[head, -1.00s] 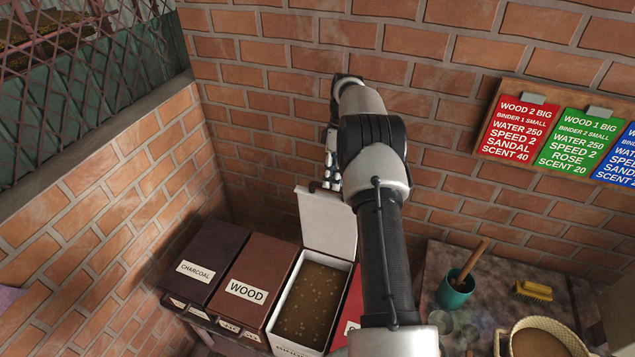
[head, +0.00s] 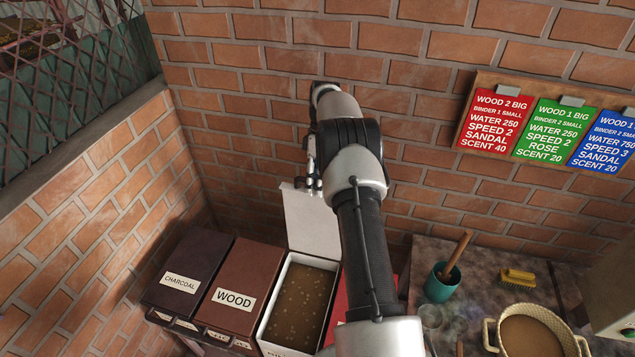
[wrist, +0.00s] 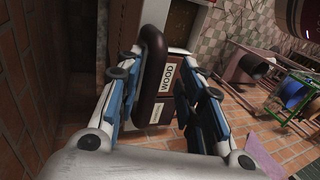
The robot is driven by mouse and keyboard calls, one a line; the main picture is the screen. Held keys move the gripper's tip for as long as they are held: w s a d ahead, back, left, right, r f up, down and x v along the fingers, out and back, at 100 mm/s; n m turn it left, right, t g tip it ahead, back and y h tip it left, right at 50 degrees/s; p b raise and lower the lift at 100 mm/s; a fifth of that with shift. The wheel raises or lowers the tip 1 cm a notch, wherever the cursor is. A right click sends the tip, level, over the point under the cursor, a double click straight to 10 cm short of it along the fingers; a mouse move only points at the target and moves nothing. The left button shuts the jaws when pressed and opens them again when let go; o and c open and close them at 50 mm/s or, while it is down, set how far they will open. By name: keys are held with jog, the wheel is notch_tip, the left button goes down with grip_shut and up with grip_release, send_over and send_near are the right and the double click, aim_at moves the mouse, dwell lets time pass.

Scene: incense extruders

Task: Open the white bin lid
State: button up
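The white bin (head: 270,315) stands in the row of bins, full of brown granules. Its white lid (head: 313,222) is open and stands up at the bin's back edge, near the brick wall. My gripper (head: 311,183) is at the lid's top edge. In the wrist view my gripper's fingers (wrist: 165,100) are spread, with a dark rounded handle (wrist: 151,62) between them, nearer the left finger. A gap shows at the right finger, so the handle is not clamped. My arm hides the right side of the bin area.
The brown wood bin (head: 243,272) and the dark charcoal bin (head: 192,262) are shut, to the left. A red bin (head: 339,310) is at the right, partly hidden. A teal cup (head: 440,285), a yellow brush (head: 518,276) and a bowl (head: 527,335) are on the right-hand counter.

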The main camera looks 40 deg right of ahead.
jog(key=shift+w+d+r, duration=0.1)
jog(key=shift+w+d, duration=0.1)
jog(key=shift+w, duration=0.05)
notch_tip(320, 180, up, 10)
jog(key=shift+s+a+f, duration=0.1)
jog(key=shift+a, duration=0.05)
jog(key=shift+c, duration=0.5)
